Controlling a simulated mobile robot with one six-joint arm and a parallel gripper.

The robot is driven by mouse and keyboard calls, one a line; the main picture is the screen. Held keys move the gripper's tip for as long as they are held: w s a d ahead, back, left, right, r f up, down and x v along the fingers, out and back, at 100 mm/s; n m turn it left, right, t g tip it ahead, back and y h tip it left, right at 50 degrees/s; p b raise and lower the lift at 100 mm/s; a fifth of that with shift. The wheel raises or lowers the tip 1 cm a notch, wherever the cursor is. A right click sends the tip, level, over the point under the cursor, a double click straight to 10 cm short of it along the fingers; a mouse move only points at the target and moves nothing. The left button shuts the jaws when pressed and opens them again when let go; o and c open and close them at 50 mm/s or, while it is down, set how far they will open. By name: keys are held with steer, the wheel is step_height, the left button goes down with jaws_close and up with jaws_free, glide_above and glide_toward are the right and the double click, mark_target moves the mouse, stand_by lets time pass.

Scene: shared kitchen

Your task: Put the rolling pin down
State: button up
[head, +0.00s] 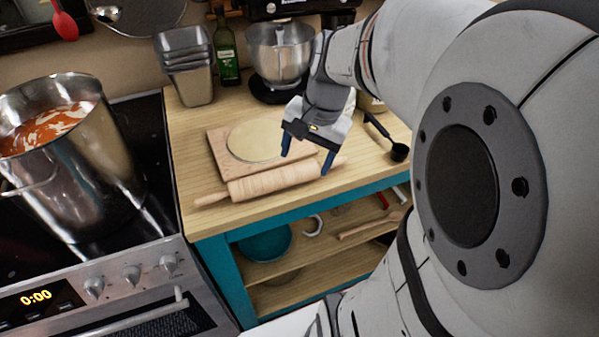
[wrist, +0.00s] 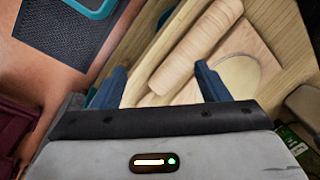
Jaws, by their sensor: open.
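The wooden rolling pin (head: 272,183) lies on the wooden counter along the front edge of a board, its left handle toward the counter's front left. It also shows in the wrist view (wrist: 197,45), ahead of the fingers. My gripper (head: 307,163) is open above the right part of the pin, its two blue fingers apart with nothing held. In the wrist view the fingertips (wrist: 160,78) stand either side of the pin's near end. I cannot tell the exact height between fingers and pin. The pin's right end is partly hidden behind a finger.
A board (head: 218,146) with a flat round of dough (head: 255,140) lies behind the pin. Stacked containers (head: 186,62), a green bottle (head: 228,58) and a mixer (head: 281,52) stand at the back. A black scoop (head: 397,150) lies right. A steaming-hot-looking stove holds a pot (head: 70,150) at left.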

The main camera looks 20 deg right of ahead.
steer(key=s+a+n+t+h, duration=0.1)
steer(key=s+a+n, duration=0.3)
steer(key=n, duration=0.5)
steer(key=s, duration=0.2)
steer(key=shift+s+a+f+t+h, duration=0.25)
steer(key=shift+s+f+t+h, duration=0.05)
steer(key=shift+f+h, duration=0.1)
